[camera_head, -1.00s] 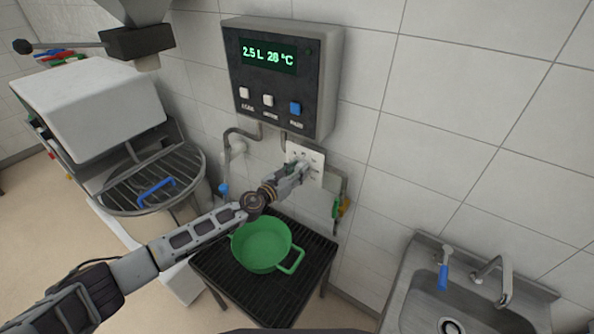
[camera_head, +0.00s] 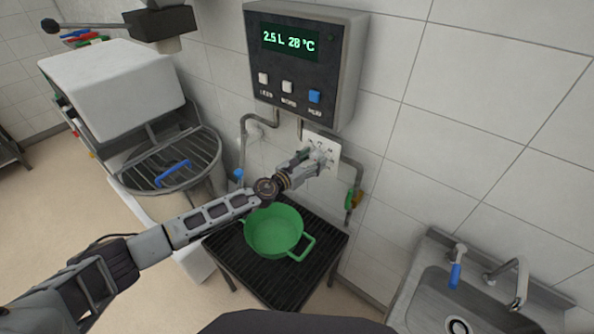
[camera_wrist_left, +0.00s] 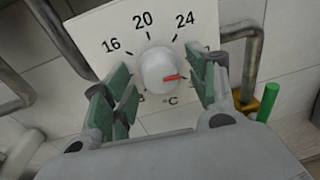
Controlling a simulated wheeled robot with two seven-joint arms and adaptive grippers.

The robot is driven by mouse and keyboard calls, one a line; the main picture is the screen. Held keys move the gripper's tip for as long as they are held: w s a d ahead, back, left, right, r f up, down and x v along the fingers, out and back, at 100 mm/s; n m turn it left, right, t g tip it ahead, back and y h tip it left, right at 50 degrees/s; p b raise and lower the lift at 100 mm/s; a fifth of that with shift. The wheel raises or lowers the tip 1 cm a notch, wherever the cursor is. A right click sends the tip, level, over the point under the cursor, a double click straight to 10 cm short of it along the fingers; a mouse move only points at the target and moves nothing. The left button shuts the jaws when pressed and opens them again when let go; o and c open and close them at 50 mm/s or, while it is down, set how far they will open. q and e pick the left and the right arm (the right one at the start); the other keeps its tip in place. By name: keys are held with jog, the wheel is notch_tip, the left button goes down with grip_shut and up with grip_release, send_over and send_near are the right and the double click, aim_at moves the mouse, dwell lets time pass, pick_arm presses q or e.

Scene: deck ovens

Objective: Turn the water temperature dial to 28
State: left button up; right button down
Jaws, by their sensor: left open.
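The water temperature dial (camera_wrist_left: 158,70) is a white round knob with a red pointer on a white plate (camera_head: 331,150) marked 16, 20 and 24. The pointer aims right, past the 24 mark, and the figure there is hidden by a finger. My left gripper (camera_wrist_left: 160,90) is open, with its green-padded fingers on either side of the knob and gaps showing. In the head view my left gripper (camera_head: 314,161) is at the plate and partly covers it. The display (camera_head: 289,41) on the wall box reads 2.5 L 28 °C. My right gripper is not in view.
Pipes run beside the dial plate, with a green and yellow valve handle (camera_head: 353,199) to its right. A green pot (camera_head: 274,232) stands on a black slatted stand below. A mixer with a wire guard is left; a sink (camera_head: 424,268) is right.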

pick_arm(q)
jog(key=v, duration=1.1)
jog(key=shift+s+a, duration=0.2)
jog(key=shift+d+r, duration=0.1)
jog(key=shift+r, duration=0.05)
dwell(0.6)
